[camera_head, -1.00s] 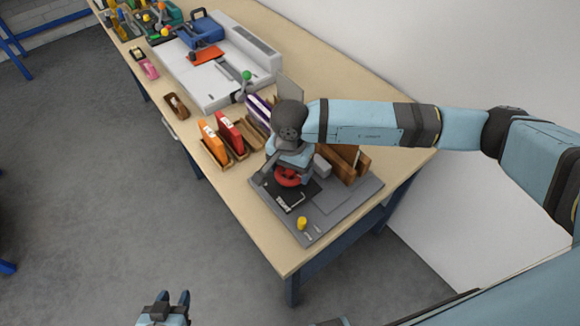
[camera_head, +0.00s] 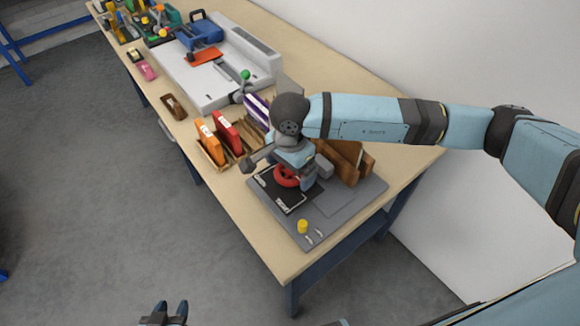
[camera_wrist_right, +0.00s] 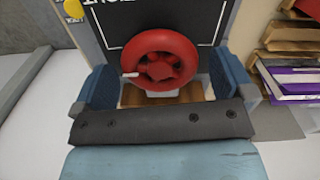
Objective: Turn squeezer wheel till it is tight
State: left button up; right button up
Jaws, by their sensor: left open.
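The red squeezer wheel (camera_head: 286,176) is on a dark press with white lettering on the grey board at the bench's near end. In the right wrist view the wheel (camera_wrist_right: 160,60) faces the camera, with a pale mark on its left side. My right gripper (camera_wrist_right: 165,80) is open, with one blue-padded finger on each side of the wheel. A gap shows between the right-hand finger and the rim; contact on the left is unclear. In the head view my right gripper (camera_head: 297,174) partly hides the wheel. My left gripper (camera_head: 164,311) is open and empty, low over the floor.
The grey board (camera_head: 345,200) carries a yellow knob (camera_head: 302,226). Wooden holders (camera_head: 345,160) stand right behind the press. Orange (camera_head: 211,145) and red (camera_head: 228,132) packs stand to the left. A white machine (camera_head: 215,65) is farther back. Bench surface near the front corner is clear.

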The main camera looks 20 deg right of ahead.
notch_tip(320, 180, up, 14)
jog(key=b, duration=0.1)
dwell(0.5)
jog(key=shift+f, duration=0.1)
